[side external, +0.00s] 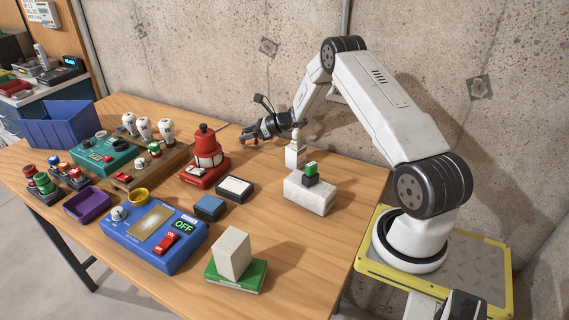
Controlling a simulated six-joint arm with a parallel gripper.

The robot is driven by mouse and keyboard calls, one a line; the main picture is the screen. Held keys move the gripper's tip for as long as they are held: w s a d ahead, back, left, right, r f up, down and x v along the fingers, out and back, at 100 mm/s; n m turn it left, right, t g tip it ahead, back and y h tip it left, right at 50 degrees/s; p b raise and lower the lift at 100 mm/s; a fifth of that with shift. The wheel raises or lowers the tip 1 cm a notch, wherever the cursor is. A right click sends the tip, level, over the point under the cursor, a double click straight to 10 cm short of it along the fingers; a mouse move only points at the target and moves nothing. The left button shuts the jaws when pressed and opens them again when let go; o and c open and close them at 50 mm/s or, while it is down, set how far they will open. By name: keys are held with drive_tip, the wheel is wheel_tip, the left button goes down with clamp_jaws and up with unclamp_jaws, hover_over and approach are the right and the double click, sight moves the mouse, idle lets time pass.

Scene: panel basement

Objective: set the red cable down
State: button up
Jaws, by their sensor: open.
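My gripper (248,135) is open at the far side of the wooden table, behind and to the right of the red device with a domed top (205,155). A small red patch shows at its fingertips; I cannot tell whether it is part of the fingers or of the red cable. No red cable can be made out clearly elsewhere on the table. Whether the fingertips touch the table is too small to tell.
A blue panel (130,246) with a dial and red switch stands in front. A teal box (104,157), blue bin (60,126), purple tray (86,204), white block (311,195) and green-based block (236,272) stand around. Bare wood (345,173) lies at the right.

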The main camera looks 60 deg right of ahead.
drive_tip(key=shift+r, duration=0.15)
drive_tip(key=shift+s+d+r, duration=0.1)
drive_tip(key=shift+s+d, duration=0.05)
drive_tip(key=shift+s, duration=0.1)
drive_tip(key=v, duration=0.2)
drive_tip(key=shift+s+r, duration=0.2)
drive_tip(key=shift+r, duration=3.35)
